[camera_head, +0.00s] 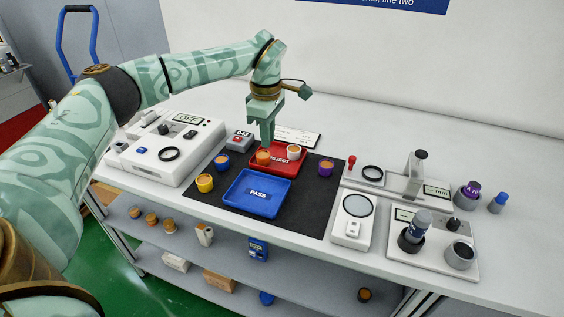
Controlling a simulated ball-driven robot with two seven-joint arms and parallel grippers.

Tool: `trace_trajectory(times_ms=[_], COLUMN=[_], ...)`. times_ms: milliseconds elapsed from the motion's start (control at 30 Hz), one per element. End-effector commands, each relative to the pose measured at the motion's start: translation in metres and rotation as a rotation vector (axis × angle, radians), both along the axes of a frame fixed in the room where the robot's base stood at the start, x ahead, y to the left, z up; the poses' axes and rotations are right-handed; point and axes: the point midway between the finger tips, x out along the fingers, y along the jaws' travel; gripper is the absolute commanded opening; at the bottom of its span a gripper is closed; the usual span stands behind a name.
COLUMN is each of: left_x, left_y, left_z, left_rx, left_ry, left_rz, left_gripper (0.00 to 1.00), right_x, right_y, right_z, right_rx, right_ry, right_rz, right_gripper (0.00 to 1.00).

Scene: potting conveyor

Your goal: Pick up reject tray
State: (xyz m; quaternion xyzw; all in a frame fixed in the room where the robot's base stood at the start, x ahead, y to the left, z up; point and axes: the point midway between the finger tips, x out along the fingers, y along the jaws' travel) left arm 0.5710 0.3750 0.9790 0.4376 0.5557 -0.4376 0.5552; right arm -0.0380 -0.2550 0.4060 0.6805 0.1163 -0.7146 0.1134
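The red reject tray (283,166), lettered "REJECT", lies on the dark mat towards the back. An orange-topped part (263,158) and a white cup with an orange top (293,152) are in it. My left gripper (267,142) points down over the tray's back left part and hides some of its back rim. Its fingertips are close to the orange-topped part, but I cannot tell whether they touch it or the tray. The finger gap does not show clearly. My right gripper is out of view.
The blue pass tray (257,194) lies just in front. A yellow cup (205,183), a blue cup (222,161) and a purple cup (326,168) stand around the trays. A white machine (170,150) is at left; instruments (352,220) stand at right.

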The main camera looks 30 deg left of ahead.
Motion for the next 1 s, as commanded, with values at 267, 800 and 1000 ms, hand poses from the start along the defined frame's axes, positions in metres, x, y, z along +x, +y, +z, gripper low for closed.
trace_trajectory(times_ms=[267,800,1000], left_x=[0.0,-0.001,-0.001], left_y=[-0.001,-0.006,-0.006], left_z=[-0.04,-0.093,-0.092], left_rx=[-0.001,-0.001,-0.001], left_ry=[0.001,0.0,-0.001], left_rz=[0.0,0.0,0.0], left_gripper=[0.14,0.14,0.0], right_x=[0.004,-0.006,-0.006], right_y=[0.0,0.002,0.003], right_z=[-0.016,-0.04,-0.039], right_rx=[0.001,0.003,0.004], right_ry=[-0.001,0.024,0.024], right_rz=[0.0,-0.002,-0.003], right_gripper=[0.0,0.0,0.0])
